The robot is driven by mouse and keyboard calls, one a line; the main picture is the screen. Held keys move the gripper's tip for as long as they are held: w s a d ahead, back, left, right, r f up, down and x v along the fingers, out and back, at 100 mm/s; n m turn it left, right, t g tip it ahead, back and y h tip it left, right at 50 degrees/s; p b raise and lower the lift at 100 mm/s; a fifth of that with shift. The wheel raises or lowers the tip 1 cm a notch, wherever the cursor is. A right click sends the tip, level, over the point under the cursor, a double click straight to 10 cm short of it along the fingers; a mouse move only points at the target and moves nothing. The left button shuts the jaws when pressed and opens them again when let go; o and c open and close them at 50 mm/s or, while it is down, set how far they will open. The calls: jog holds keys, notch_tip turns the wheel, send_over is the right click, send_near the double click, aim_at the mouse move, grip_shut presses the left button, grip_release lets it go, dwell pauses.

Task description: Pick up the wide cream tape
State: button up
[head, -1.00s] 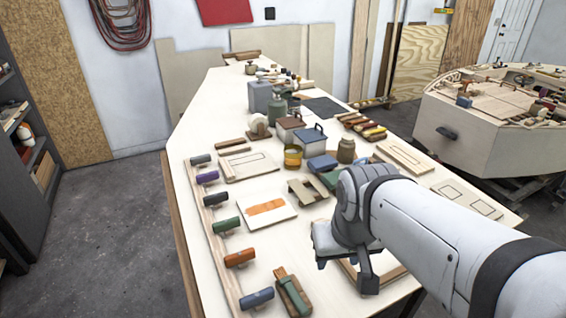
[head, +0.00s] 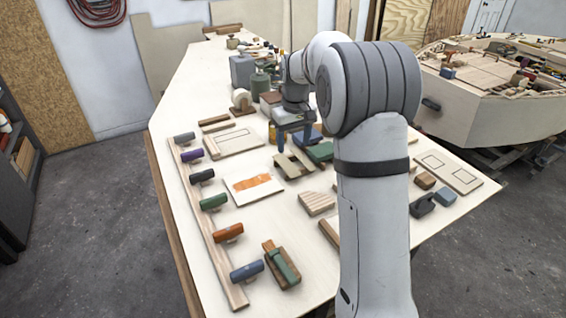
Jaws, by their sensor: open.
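A cream roll (head: 241,98), which looks like the wide cream tape, stands upright on a small brown wooden base toward the back of the bench. My gripper (head: 294,139) is to the right of the roll and nearer to me, above the middle of the bench. Its two fingers point down, apart, with nothing seen between them. My arm hides much of the bench's right side.
A rail of coloured handles (head: 206,222) runs along the left edge. Bare bench lies left of the roll.

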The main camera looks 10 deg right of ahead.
aim_at(289, 168)
jog(key=shift+n, duration=0.3)
jog(key=w+f, duration=0.1)
jog(key=f, duration=0.2)
jog(key=w+f+p, duration=0.1)
jog(key=w+f, duration=0.1)
jog(key=f, duration=0.2)
jog(key=w+f, duration=0.1)
jog(key=f, duration=0.3)
jog(key=shift+w+a+p, duration=0.1)
jog(key=shift+w+p, duration=0.05)
jog(key=shift+p, duration=0.15)
jog(key=shift+c, duration=0.4)
jog(key=c, duration=1)
jog(key=shift+o, duration=0.2)
